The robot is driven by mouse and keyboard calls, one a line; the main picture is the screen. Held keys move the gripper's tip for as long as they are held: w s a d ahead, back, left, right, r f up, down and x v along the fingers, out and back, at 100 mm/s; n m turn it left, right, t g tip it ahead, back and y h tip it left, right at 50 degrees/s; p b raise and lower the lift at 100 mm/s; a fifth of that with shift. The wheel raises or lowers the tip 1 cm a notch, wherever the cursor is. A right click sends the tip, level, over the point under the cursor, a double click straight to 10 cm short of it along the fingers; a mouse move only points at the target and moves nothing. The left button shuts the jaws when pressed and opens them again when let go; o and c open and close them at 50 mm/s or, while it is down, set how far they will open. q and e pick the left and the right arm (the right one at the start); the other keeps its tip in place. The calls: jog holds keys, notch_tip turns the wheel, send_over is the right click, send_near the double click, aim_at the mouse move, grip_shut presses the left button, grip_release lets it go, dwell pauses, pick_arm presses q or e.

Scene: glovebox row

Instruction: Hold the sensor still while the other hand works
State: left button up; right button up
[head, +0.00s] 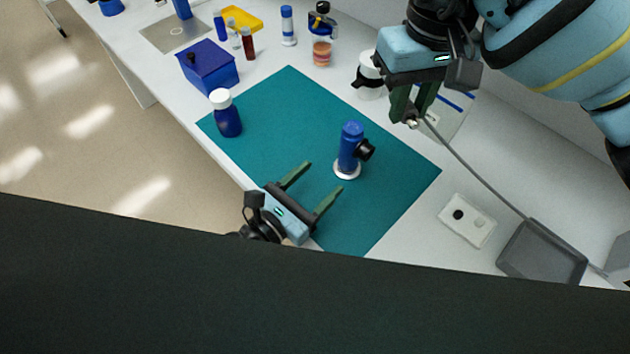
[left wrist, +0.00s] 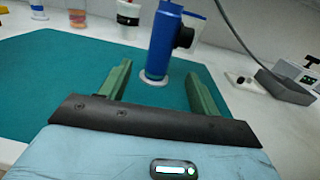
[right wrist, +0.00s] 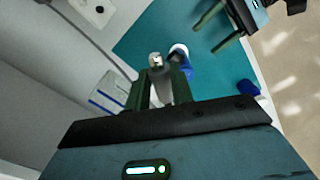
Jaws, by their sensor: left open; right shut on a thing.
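The sensor (head: 350,147), a blue cylinder with a black round port on its side, stands upright on a white disc on the teal mat (head: 270,110). It also shows in the left wrist view (left wrist: 163,45), ahead of my left fingers. My left gripper (head: 321,178) is open and empty, low over the mat, its fingers pointing at the sensor without visible contact. My right gripper (head: 404,118) is shut on a grey cable plug with a metal tip (right wrist: 157,68), held up behind and right of the sensor. The fingers hide part of the plug.
A grey cable (head: 480,175) runs from the plug to a grey tray-like box (head: 542,250) at right. A white plate (head: 467,221) lies beside it. A white-capped blue bottle (head: 226,114) and a blue box (head: 208,65) stand left. Several bottles stand behind.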

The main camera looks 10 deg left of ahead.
aim_at(355, 147)
pick_arm(q)
jog(key=x, duration=1.2)
jog(key=c, duration=1.2)
jog(key=shift+o, duration=0.2)
pick_arm(e)
jog(key=shift+f, duration=0.1)
